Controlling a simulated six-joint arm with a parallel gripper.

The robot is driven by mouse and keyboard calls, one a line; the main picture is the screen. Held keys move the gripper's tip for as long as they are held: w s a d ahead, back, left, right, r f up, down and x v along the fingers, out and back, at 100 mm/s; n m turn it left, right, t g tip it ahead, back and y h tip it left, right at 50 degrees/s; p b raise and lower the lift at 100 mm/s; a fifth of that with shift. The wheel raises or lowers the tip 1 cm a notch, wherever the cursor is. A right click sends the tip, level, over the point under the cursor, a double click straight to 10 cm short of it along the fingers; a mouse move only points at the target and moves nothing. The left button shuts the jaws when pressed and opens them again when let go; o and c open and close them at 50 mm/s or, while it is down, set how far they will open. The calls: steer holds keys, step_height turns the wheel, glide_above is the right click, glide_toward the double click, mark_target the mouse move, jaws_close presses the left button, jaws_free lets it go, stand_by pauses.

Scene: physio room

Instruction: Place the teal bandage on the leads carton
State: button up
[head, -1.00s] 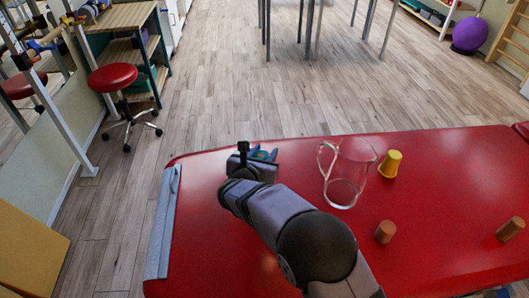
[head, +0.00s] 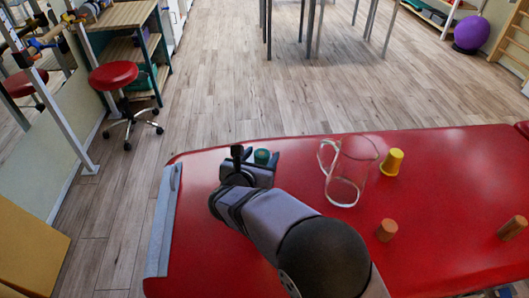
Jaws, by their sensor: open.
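The teal bandage (head: 262,156) is a small rounded roll near the far left edge of the red table. My gripper (head: 250,157) is right at it, with a dark finger to the left of the roll. The jaws are open. The gripper body hides the lower part of the bandage and what lies under it, so I cannot tell whether they touch. I cannot make out the leads carton; my gripper and arm cover part of the table.
A clear glass jug (head: 347,172) stands right of my gripper, with a yellow cup (head: 392,162) beside it. Two brown pegs (head: 387,230) (head: 511,228) stand further right. A grey-blue strip (head: 162,225) lies along the left edge of the red table (head: 440,175).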

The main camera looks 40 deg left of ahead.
mark_target(259, 158)
steer(key=v, duration=0.7)
steer(key=shift+s+d+r+b, duration=0.1)
steer(key=shift+s+b, duration=0.1)
steer(key=shift+b, duration=0.1)
